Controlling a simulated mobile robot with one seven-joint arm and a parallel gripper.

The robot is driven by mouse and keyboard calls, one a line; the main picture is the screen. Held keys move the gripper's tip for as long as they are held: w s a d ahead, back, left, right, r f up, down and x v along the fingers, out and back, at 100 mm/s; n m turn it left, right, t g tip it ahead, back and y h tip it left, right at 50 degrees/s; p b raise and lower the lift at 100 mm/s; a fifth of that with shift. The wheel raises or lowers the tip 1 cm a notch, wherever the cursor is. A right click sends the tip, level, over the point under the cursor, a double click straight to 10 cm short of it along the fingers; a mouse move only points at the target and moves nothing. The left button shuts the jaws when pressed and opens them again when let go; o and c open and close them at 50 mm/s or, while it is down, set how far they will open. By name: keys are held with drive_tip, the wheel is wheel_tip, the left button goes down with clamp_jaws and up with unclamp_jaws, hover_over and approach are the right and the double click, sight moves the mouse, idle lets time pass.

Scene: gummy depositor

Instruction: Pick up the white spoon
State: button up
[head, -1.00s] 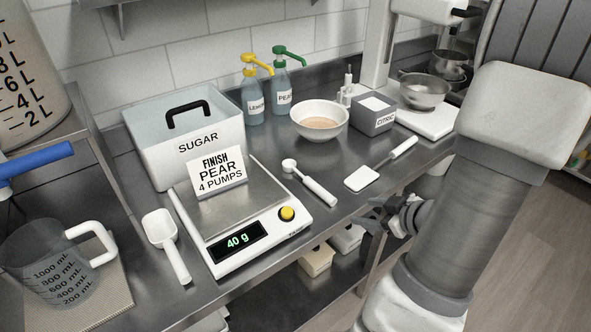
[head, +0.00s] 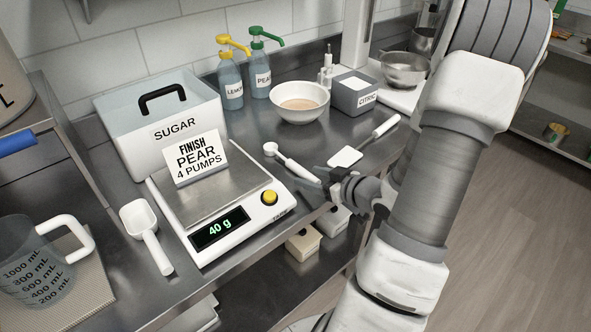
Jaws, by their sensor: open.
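The white spoon (head: 290,164) lies on the steel counter just right of the scale, its small round bowl toward the back and its handle running toward the front right. My gripper (head: 325,184) is open at the counter's front edge, with its dark fingers at the handle end of the spoon. The fingers overlap the handle's tip in the picture; I cannot tell whether they touch it or are around it.
A scale (head: 231,222) bearing a sign (head: 196,158) stands left of the spoon. A white scraper (head: 346,156) lies close on the right. A bowl (head: 299,104), pump bottles and a citric box (head: 354,95) stand behind. A white scoop (head: 146,235) lies left of the scale.

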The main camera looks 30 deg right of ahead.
sight(299, 167)
drive_tip(key=w, duration=0.4)
drive_tip(key=w+f, duration=0.1)
drive_tip(key=shift+w+a, duration=0.2)
drive_tip(key=shift+w, duration=0.2)
drive_tip(key=shift+r, duration=0.1)
clamp_jaws()
